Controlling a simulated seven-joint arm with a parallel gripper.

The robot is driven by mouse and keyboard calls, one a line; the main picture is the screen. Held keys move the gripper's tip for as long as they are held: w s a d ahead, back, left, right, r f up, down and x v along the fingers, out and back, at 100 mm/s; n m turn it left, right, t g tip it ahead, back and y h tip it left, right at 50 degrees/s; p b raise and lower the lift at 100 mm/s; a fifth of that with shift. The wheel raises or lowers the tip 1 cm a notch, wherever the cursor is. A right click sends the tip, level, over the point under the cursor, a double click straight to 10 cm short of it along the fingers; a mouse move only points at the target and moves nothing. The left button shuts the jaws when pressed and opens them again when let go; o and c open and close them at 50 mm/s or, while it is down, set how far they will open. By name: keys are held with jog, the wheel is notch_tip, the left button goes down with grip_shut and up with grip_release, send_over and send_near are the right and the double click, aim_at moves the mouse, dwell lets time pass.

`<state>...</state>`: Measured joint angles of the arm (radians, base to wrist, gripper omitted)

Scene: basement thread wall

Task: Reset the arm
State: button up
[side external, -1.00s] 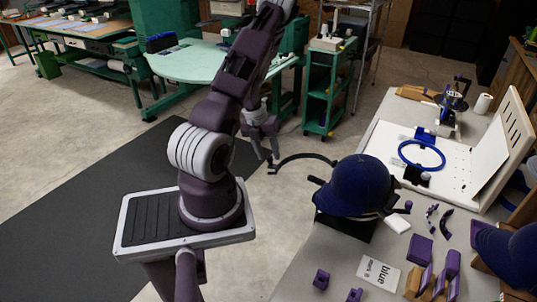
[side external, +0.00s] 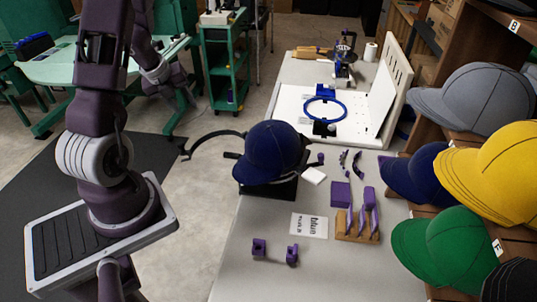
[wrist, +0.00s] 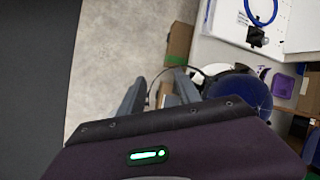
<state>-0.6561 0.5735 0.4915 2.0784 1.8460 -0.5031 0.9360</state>
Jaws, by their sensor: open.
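My gripper (side external: 180,108) hangs from my folded arm at the left of the side view, over the floor and away from the table's left edge. In the wrist view its two fingers (wrist: 160,80) stand apart with nothing between them. The nearest work is a navy cap (side external: 270,152) on a black stand, to the right of the gripper. The cap also shows in the wrist view (wrist: 238,88), partly hidden behind my wrist housing.
The grey table (side external: 235,250) carries a white board with a blue hoop (side external: 324,111), a card (side external: 309,225) and purple blocks (side external: 340,194). A curved black bar (side external: 215,138) juts left from the cap stand. Shelved caps (side external: 487,98) stand right. A green cart (side external: 225,60) stands behind.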

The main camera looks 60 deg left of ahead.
jog(key=w+d+r+n+t+y, duration=0.1)
jog(key=w+d+r+n+y, duration=0.2)
jog(key=r, duration=0.4)
jog(key=w+d+r+n+t+y, duration=0.1)
jog(key=w+d+r+n+t, duration=0.15)
jog(key=w+r+n, duration=0.45)
jog(key=s+d+r+n, duration=0.4)
jog(key=d+r, duration=0.1)
jog(key=d, duration=0.2)
jog(key=s+d+n+g+h, duration=0.1)
jog(key=s+d+n+h, duration=0.2)
jog(key=s+d, duration=0.4)
jog(key=s+d+n+g+h, duration=0.1)
jog(key=s+d+n+h, duration=0.2)
jog(key=s+d, duration=0.4)
jog(key=d+n, duration=0.1)
jog(key=d, duration=0.8)
jog(key=shift+s+n, duration=0.3)
jog(key=shift+s, duration=0.1)
jog(key=shift+r, duration=0.1)
